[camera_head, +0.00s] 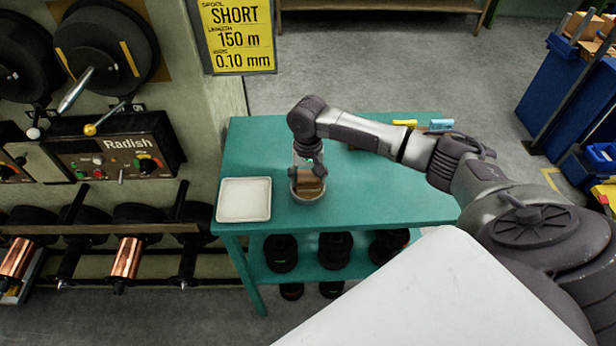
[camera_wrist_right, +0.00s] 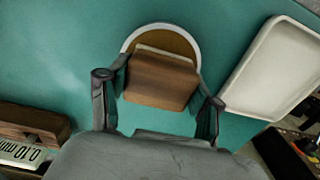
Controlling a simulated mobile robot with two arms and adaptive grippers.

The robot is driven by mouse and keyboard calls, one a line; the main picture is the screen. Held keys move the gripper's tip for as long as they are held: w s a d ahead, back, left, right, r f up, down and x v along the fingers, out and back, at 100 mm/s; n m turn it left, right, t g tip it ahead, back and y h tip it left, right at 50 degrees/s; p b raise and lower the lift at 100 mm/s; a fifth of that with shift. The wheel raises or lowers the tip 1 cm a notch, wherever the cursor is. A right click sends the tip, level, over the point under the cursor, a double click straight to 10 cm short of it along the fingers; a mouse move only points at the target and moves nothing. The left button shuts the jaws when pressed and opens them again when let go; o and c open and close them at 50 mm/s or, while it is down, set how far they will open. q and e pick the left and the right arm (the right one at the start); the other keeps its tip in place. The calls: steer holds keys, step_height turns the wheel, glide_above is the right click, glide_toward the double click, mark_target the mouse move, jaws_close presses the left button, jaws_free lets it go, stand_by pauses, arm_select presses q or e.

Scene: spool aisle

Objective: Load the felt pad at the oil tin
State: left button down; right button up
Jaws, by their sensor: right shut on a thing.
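My right gripper (camera_head: 308,172) points down over the teal table (camera_head: 370,200), its fingers shut on the sides of a brown block, the felt pad (camera_wrist_right: 160,80). A pale strip shows along the pad's far edge in the right wrist view. The oil tin (camera_wrist_right: 163,27) is a round, shallow dish with a pale rim and brown inside, directly below the pad. In the head view the pad appears within the tin's rim (camera_head: 309,202). I cannot tell whether its underside touches the oil. The pad and fingers hide part of the tin. My left gripper is not in view.
A white tray (camera_head: 244,200) lies left of the tin. Small yellow (camera_head: 405,123) and light blue (camera_head: 441,125) items lie at the table's back right. Black spools (camera_head: 335,250) stand on the lower shelf. A machine marked Radish (camera_head: 115,155) stands at left. The table's middle right is clear.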

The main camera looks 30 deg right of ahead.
mark_target(308, 175)
steer(key=shift+s+f+p, duration=0.1)
steer(key=shift+p, duration=0.25)
stand_by(1.4)
step_height(308, 175, up, 7)
steer(key=p, duration=0.8)
steer(key=shift+p, duration=0.4)
stand_by(0.4)
